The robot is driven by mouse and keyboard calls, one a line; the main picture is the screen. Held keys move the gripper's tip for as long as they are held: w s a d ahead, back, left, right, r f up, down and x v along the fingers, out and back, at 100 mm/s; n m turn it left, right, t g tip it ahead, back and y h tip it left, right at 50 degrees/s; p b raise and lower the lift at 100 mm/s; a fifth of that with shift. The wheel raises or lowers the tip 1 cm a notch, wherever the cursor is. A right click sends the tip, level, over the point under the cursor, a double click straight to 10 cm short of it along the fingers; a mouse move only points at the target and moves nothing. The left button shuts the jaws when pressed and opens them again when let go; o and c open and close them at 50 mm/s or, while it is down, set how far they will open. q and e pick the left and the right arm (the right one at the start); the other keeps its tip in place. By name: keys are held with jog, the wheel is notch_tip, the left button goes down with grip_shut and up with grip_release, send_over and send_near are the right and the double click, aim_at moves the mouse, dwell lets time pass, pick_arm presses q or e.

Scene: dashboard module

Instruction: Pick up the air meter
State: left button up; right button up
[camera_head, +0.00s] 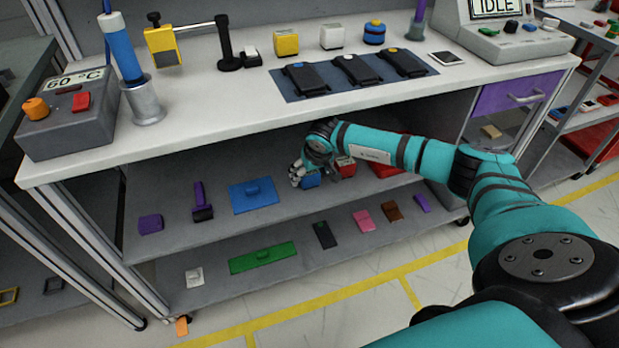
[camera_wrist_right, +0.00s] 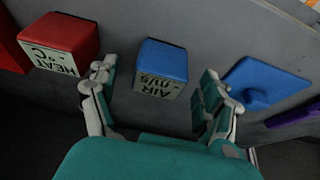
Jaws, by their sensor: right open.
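The air meter is a small blue box with a white face reading "AIR m/s". It sits on the middle shelf, and in the right wrist view the air meter (camera_wrist_right: 162,65) lies ahead of my right gripper (camera_wrist_right: 158,95), roughly between its two open fingers. In the head view the air meter (camera_head: 311,180) shows just right of the right gripper (camera_head: 299,174), partly hidden by it. The right gripper is open and empty. I cannot tell whether a finger touches the meter. My left gripper is not in view.
The red heat meter (camera_wrist_right: 62,40) stands close beside one finger, and a blue plate with a handle (camera_wrist_right: 262,82) lies near the other. In the head view the white worktop (camera_head: 215,115) overhangs the shelf. A lower shelf (camera_head: 330,262) holds several items.

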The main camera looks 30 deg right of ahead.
aim_at(311, 173)
jog(key=shift+x, duration=1.55)
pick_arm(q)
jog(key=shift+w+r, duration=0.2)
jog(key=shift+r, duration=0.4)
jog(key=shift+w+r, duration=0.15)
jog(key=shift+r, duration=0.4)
pick_arm(e)
jog(key=shift+c, duration=0.4)
jog(key=c, duration=1.3)
jog(key=shift+r, duration=0.1)
